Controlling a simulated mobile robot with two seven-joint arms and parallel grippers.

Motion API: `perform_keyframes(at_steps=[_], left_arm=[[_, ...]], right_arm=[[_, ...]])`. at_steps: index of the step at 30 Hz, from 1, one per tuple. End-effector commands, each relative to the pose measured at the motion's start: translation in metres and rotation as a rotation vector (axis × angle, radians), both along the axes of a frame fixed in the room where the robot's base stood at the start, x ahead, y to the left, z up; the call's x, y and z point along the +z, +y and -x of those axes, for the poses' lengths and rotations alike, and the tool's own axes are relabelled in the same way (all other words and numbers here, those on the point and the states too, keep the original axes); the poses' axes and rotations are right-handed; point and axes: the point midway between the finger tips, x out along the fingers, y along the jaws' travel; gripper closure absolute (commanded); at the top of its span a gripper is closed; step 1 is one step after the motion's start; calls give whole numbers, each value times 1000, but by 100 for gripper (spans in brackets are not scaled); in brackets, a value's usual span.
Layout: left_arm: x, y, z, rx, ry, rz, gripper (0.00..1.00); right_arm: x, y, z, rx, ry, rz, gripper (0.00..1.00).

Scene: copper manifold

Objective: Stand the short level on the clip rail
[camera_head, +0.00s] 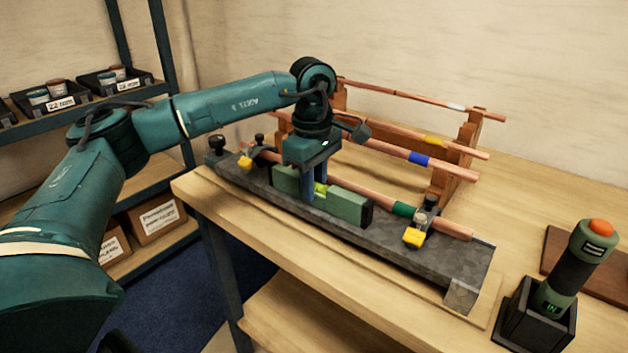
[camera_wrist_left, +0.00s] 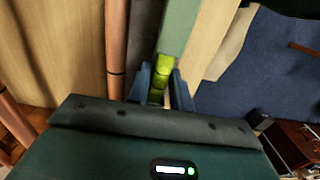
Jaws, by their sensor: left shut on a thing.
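The short level (camera_head: 347,205) is a green bar with dark ends and a yellow-green vial near its middle. It also shows in the left wrist view (camera_wrist_left: 181,28), running away from the jaws. My left gripper (camera_head: 315,190) is shut on the level at its vial, from above. The level is upright and lies along the clip rail (camera_head: 462,268), a dark grey bar with black-knobbed, yellow-tabbed clips near both ends. I cannot tell whether its underside touches the rail. The fingers hide part of the level. My right gripper is not in view.
A copper pipe (camera_head: 455,229) runs in the clips close behind the level. More pipes stand behind on a wooden rack (camera_head: 457,160). A green tool with an orange button (camera_head: 580,255) stands in a black holder at right. Shelves (camera_head: 75,105) with bins are at left.

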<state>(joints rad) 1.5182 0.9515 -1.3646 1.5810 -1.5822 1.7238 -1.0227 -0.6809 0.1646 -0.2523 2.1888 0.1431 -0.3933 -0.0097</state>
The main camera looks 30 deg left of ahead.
Motion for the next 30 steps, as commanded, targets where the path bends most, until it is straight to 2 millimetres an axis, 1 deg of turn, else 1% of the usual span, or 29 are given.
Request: perform_keyframes(at_steps=[4,5,13,14,18,24,30], left_arm=[[1,0,0,0,-1,0,100],[1,0,0,0,-1,0,77],[1,0,0,0,-1,0,55],[1,0,0,0,0,0,53],[0,0,0,0,0,0,53],[0,0,0,0,1,-1,38],[0,0,0,0,-1,0,38]], right_arm=[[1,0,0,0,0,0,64],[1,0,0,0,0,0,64],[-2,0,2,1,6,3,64],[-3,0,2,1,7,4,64],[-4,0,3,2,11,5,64],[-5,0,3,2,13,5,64],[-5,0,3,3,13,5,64]])
